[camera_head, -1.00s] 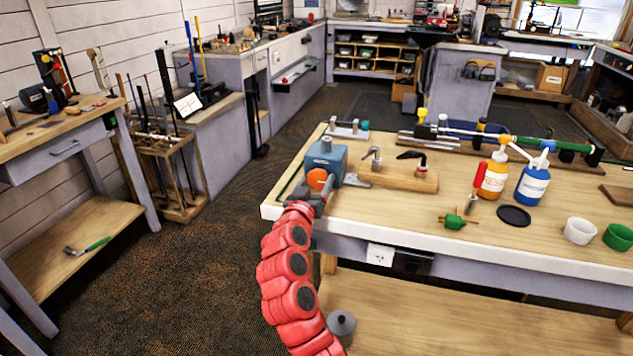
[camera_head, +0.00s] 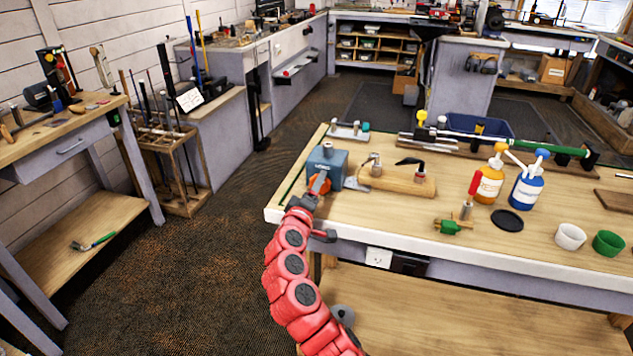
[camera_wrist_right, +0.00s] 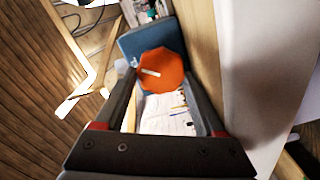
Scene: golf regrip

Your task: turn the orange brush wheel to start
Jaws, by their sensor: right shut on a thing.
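The orange brush wheel (camera_head: 318,184) is on the front of a blue machine (camera_head: 327,158) at the bench's near left corner. My right gripper (camera_head: 317,188), on the red arm, is at the wheel and partly covers it. In the right wrist view the wheel (camera_wrist_right: 162,70) is an orange many-sided disc with a pale mark. It sits between the two dark fingertips (camera_wrist_right: 158,78), with the blue body behind it. The right gripper is shut on the wheel. My left gripper is not in view.
A wooden block with clamps (camera_head: 398,180) stands right of the machine. Orange (camera_head: 490,180) and blue (camera_head: 527,188) bottles, a black disc (camera_head: 508,220) and white (camera_head: 570,236) and green (camera_head: 608,243) cups are farther right. The floor left of the bench is open.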

